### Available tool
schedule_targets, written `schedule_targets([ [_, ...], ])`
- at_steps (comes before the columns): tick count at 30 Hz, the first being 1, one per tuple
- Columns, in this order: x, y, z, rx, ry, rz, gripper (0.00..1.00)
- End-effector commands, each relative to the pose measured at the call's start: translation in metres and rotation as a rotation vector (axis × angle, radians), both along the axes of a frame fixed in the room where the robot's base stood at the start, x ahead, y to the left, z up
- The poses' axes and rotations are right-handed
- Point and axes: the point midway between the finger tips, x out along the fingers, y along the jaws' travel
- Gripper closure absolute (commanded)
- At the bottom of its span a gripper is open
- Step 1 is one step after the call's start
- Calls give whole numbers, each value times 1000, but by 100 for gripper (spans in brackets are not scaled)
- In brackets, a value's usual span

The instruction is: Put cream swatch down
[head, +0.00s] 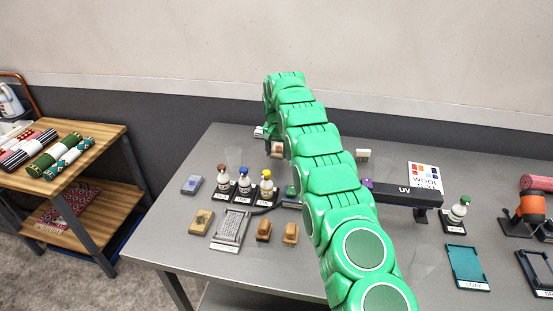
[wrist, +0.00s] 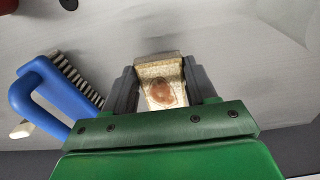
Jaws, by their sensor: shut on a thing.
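The cream swatch (wrist: 161,82) has a brown stain on its face. In the wrist view my gripper (wrist: 164,80) is shut on it, with one dark finger at each side. In the head view my gripper (head: 265,138) is mostly hidden behind my green arm, over the back part of the grey table (head: 222,150). What lies directly under the swatch is hidden there.
A blue-handled brush (wrist: 60,95) lies left of my gripper in the wrist view. Several labelled bottles (head: 244,184), a metal tray (head: 230,230) and two tan blocks (head: 264,230) stand left of my arm. A teal tray (head: 467,267) lies right, with a black UV lamp (head: 405,192).

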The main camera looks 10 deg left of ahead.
Motion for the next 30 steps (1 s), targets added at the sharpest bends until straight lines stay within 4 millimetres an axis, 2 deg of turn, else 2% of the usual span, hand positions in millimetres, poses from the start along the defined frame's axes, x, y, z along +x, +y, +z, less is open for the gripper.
schedule_targets([
  [4, 4, 2, -8, -2, 4, 0, 78],
  [24, 12, 4, -17, -1, 1, 0, 78],
  [30, 11, 4, -31, -2, 4, -1, 78],
])
